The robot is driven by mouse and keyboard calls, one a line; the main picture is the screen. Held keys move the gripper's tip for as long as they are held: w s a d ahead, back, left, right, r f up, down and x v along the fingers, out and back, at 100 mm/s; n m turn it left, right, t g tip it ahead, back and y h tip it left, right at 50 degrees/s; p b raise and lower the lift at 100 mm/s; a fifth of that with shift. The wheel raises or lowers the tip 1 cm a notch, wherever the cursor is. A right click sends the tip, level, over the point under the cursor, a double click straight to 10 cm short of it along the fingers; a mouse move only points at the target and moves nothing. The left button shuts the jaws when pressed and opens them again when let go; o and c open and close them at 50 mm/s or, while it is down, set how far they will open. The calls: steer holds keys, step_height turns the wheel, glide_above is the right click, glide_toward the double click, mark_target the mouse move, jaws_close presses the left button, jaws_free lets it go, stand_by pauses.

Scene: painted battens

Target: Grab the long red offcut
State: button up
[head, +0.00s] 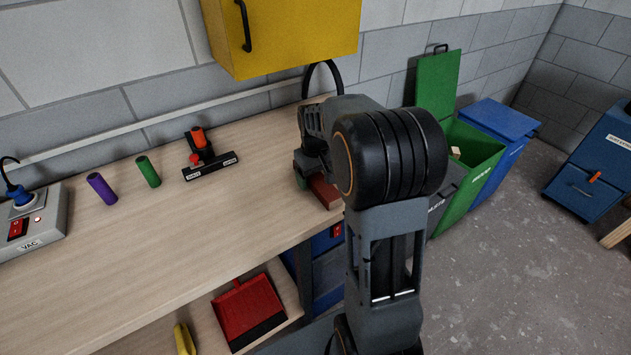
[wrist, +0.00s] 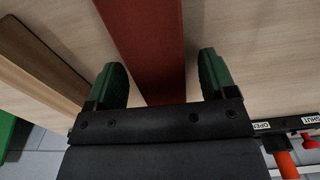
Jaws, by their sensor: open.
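The long red offcut (wrist: 148,40) lies on the pale wooden bench. In the wrist view it runs from the top edge down between the two green fingers of my gripper (wrist: 164,80). My gripper is open, with a finger on each side of the offcut and a gap to each; its near end is hidden behind the gripper body. In the head view, part of the red offcut (head: 325,192) shows below my gripper (head: 303,172), near the bench's right end. My arm hides the rest there.
A brown batten (wrist: 40,58) lies left of the offcut in the wrist view. A purple cylinder (head: 102,189), a green cylinder (head: 148,171) and a black-and-orange fixture (head: 205,158) stand along the bench. Green (head: 470,165) and blue (head: 505,125) bins stand beyond its right end.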

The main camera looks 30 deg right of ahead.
steer(key=c, duration=1.1)
steer(key=shift+o, duration=0.2)
steer(key=shift+r, duration=0.15)
